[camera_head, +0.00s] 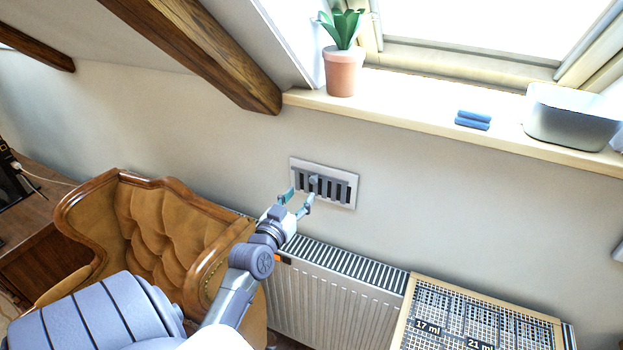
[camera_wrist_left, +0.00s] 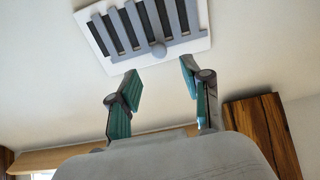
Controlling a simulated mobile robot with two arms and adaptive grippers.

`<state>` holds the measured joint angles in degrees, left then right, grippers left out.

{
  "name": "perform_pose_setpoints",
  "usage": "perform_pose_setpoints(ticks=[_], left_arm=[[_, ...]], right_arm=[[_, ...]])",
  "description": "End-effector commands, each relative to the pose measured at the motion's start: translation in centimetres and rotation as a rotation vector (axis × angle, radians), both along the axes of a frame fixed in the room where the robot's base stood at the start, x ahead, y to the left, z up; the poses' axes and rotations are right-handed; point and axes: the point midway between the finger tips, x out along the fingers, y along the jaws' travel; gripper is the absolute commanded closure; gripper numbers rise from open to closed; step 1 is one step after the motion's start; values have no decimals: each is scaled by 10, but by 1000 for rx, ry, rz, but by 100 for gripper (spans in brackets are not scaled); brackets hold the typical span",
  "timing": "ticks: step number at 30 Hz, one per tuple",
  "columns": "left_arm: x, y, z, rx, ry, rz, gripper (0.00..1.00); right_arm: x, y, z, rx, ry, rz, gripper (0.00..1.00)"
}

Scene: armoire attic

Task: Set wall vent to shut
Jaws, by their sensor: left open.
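The wall vent (camera_head: 341,200) is a white plate with grey vertical slats and dark gaps between them, on the wall above the radiator. The gaps look at least partly open. Its small round grey knob (camera_head: 314,181) sits left of the plate's middle; the knob also shows in the left wrist view (camera_wrist_left: 158,49), at the edge of the slats. My left gripper (camera_head: 299,196) is open and empty, just in front of the vent's lower left part. In the left wrist view its teal-padded fingers (camera_wrist_left: 160,76) stand apart, with the knob beyond the gap between them. My right gripper is not in view.
A radiator (camera_head: 335,295) stands below the vent, with a grid-topped board (camera_head: 470,315) at its right. A tufted armchair (camera_head: 160,225) is at the left. The sill (camera_head: 400,109) above holds a potted plant (camera_head: 343,70), blue items (camera_head: 473,120) and a grey bin (camera_head: 570,117).

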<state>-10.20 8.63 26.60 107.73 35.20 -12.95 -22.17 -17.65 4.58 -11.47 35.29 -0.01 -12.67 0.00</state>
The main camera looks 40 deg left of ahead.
Motion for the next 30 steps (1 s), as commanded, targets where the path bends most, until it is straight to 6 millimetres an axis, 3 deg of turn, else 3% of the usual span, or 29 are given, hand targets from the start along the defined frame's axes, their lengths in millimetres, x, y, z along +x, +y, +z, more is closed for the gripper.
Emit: perform_pose_setpoints(ticks=[3,9,15,23,24,30], left_arm=[[26,8,3,0,-1,-1,52],[56,17,1,0,0,-1,52],[69,22,0,0,0,0,52],[71,22,-1,1,1,0,52],[71,22,-1,1,1,0,53],[70,22,-1,1,1,0,87]], right_arm=[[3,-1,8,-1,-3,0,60],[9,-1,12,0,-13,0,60],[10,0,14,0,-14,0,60],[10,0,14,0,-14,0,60],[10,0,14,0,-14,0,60],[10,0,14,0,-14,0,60]])
